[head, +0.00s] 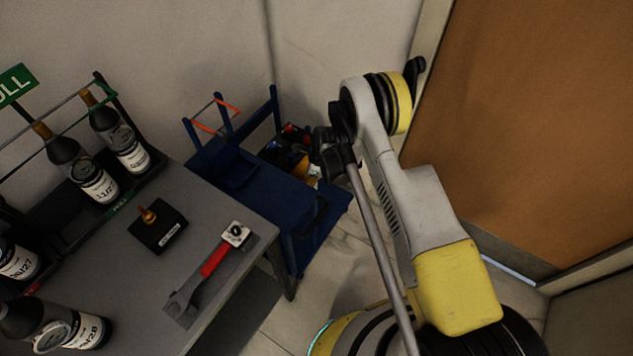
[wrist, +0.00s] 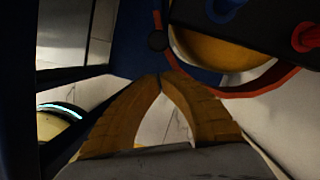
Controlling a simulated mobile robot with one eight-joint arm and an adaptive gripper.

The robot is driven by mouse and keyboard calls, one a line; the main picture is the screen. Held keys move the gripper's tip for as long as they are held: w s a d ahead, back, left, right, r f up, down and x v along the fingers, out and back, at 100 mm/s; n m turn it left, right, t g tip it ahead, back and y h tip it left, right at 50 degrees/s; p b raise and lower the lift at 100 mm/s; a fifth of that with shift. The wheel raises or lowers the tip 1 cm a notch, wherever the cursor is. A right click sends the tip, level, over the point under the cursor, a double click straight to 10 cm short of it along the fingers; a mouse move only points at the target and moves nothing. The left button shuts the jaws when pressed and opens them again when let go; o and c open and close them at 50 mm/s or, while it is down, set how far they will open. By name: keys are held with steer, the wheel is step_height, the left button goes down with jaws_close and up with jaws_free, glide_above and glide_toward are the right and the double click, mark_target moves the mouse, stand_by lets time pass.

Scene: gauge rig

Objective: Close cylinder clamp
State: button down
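An orange-red curved band (wrist: 268,84), which looks like the cylinder clamp, runs along the edge of a rounded yellow body (wrist: 215,50), probably a cylinder, in the wrist view. A dark round pivot sits at the band's left. The fingertips of my gripper (wrist: 161,77) meet just below the band, with nothing visible between them; I cannot tell if they touch it. In the head view the blue cart (head: 290,204) has thin orange bars (head: 227,105) between its uprights. My gripper is small and unclear there, beside the cart's far right end.
Blue and red knobs (wrist: 305,36) show at the wrist view's upper right. In the head view, a grey table (head: 205,205) at left holds several dark bottles, a black box (head: 157,232) and a red-handled tool (head: 213,262). A brown door (head: 540,120) stands at right.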

steer(key=shift+w+a, duration=0.2)
steer(key=shift+a, duration=0.7)
